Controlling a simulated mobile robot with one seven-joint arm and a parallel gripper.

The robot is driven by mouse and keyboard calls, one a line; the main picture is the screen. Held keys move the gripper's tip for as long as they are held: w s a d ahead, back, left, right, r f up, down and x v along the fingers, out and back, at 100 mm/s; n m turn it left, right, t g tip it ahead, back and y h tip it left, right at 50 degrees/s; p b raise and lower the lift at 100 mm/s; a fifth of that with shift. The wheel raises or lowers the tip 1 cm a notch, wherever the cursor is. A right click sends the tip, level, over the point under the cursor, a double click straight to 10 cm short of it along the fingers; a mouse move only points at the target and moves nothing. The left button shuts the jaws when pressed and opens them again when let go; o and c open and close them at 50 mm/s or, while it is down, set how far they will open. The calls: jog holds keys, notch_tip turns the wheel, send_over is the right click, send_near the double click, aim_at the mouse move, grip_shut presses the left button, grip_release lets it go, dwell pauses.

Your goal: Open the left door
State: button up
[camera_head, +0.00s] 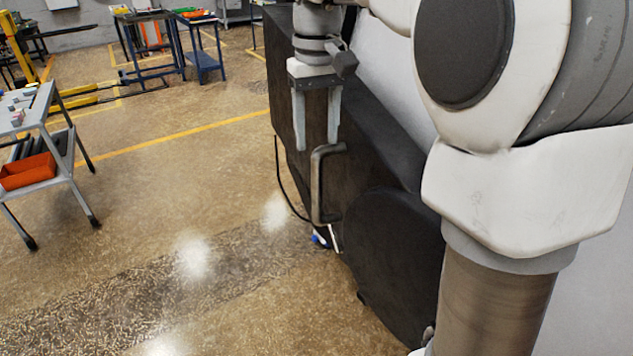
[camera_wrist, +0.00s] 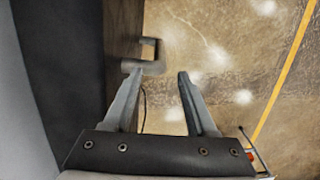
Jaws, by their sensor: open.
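The dark furnace (camera_head: 382,165) stands at the right of the head view, with a round black part low on its near side. A grey metal bar handle (camera_head: 317,185) sticks out from its face and runs up and down. My gripper (camera_head: 317,146) points down just above the handle's top end, with its two fingers apart and nothing between them. In the wrist view the handle (camera_wrist: 150,66) shows beyond the fingertips of my gripper (camera_wrist: 170,74), nearer the left finger. I cannot tell whether a finger touches it. The door's edges are hard to make out.
A grey table (camera_head: 45,120) with an orange bin (camera_head: 28,171) on its lower shelf stands at the left. Blue carts (camera_head: 200,45) and yellow forks (camera_head: 95,98) are at the back. A black cable hangs beside the furnace.

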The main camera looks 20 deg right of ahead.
aim_at(317, 181)
notch_tip(317, 181, down, 11)
jog(key=shift+r, duration=0.2)
grip_shut()
dwell(0.3)
dwell(1.2)
